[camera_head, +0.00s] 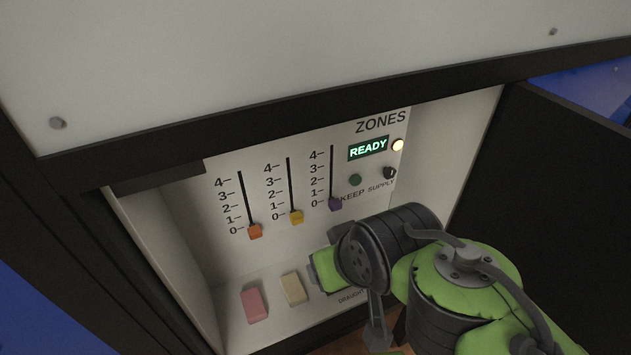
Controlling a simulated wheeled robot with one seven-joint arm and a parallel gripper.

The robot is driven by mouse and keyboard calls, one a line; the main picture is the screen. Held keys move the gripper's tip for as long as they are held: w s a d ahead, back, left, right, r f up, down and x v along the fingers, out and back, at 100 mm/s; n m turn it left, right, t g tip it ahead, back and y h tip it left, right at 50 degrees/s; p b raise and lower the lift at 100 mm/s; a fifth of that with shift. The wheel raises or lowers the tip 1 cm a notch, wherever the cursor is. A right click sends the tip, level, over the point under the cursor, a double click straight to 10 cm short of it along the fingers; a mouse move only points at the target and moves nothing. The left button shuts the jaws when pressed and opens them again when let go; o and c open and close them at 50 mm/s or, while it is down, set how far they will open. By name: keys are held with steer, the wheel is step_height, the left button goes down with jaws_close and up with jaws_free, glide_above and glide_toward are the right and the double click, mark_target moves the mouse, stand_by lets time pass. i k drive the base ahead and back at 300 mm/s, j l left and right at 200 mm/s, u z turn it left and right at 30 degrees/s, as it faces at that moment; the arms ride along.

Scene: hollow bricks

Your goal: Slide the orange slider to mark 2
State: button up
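The orange slider (255,231) sits at the bottom of the leftmost vertical slot, level with mark 0. Mark 2 of its scale (227,208) is printed to the left of that slot, higher up. My arm comes in from the lower right, and its green and black wrist is to the right of the orange slider and apart from it. My gripper's fingers are hidden behind the wrist or out of sight, so I cannot tell whether they are open or shut.
A lit READY display (368,148) is at upper right. Pink (254,305) and cream (294,288) blocks are on the ledge below. Cabinet walls and an open dark door (550,200) surround the panel.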

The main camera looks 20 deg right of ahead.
mark_target(254, 231)
steer(key=j+u, duration=0.3)
steer(key=j, duration=0.4)
steer(key=j+u, duration=0.35)
steer(key=j, duration=0.3)
